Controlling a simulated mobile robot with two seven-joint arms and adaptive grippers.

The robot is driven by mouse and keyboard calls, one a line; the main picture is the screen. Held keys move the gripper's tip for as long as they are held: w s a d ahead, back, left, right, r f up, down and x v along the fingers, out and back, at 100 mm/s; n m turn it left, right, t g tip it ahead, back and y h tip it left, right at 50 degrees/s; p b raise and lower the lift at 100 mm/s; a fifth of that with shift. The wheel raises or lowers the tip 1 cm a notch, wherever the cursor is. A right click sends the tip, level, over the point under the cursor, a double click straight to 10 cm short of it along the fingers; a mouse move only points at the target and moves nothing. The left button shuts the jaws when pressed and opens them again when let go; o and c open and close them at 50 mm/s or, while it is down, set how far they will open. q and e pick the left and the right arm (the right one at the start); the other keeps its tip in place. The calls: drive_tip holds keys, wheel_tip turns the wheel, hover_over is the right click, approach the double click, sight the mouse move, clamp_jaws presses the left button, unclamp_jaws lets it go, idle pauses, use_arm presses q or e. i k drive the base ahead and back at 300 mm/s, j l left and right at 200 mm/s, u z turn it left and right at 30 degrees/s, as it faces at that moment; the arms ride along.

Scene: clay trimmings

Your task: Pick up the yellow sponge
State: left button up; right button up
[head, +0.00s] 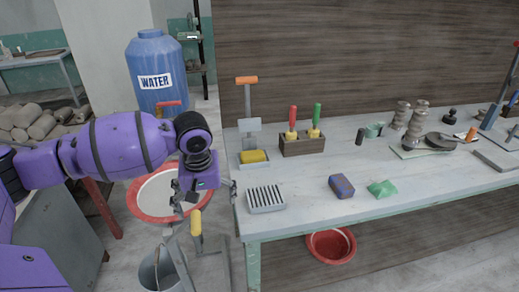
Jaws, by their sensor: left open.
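The yellow sponge (254,156) lies in a shallow grey tray (246,165) at the left end of the table, in front of a grey stand with an orange top. My left gripper (205,203) points down, open, just off the table's left end. It is to the left of the sponge and nearer to me, apart from it. No object shows held between its fingers. My right gripper is not in view.
A slotted grey block (265,198) sits near the table's front left corner. A wooden tool holder (302,144) stands right of the sponge. A purple-blue block (341,186) and a green packet (382,188) lie farther right.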

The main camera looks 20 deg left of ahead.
sight(258, 156)
drive_tip(key=i, duration=1.15)
